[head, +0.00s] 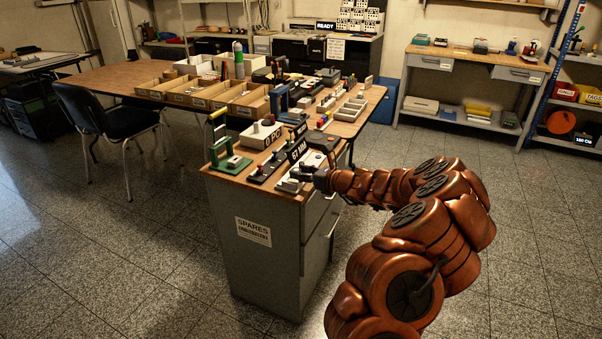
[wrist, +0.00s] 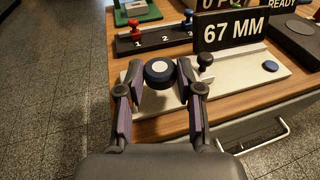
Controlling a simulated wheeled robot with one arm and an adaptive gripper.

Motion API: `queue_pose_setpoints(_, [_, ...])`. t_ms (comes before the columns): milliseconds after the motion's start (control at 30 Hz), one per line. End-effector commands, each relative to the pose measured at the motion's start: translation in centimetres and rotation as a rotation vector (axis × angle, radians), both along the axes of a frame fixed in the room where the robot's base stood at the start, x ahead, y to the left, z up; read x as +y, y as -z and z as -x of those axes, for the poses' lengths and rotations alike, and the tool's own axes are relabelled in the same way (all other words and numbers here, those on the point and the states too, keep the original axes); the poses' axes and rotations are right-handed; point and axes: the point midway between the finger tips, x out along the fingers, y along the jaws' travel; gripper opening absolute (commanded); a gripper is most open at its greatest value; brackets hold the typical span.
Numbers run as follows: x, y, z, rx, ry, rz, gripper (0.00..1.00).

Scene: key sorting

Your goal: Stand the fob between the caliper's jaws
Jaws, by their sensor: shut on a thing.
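My gripper (wrist: 161,75) is shut on a round dark fob (wrist: 151,79) with a pale disc on its face. The fob is upright between the fingertips, above the near left part of a pale grey caliper (wrist: 238,78). The caliper bears a black "67 MM" sign (wrist: 233,30), a black knob (wrist: 205,62) and a blue disc (wrist: 270,66). The fingers and fob partly hide the near left part, so I cannot tell whether the fob touches the caliper or is between its jaws. In the head view my gripper (head: 308,173) is at the bench's near right corner.
A black strip numbered 1, 2, 3 (wrist: 160,43) with red and blue pegs lies behind the caliper. A green stand (head: 229,160) is at the bench's left end. A dark block (wrist: 300,27) sits at the right. Open floor surrounds the grey cabinet (head: 262,265).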

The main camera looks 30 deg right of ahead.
Motion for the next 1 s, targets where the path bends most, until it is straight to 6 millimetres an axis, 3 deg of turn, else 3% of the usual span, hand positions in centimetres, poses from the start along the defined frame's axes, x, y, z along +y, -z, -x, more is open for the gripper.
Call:
queue_pose_setpoints(533, [0.0,1.1,0.0,0.0,0.0,0.0,0.21])
queue_pose_setpoints(567, [0.0,1.1,0.0,0.0,0.0,0.0,0.39])
queue_pose_setpoints(767, [0.1,1.2,0.0,0.001,-0.002,0.001,0.6])
queue_pose_setpoints(1000, [0.1,1.3,0.0,0.003,-0.003,0.001,0.61])
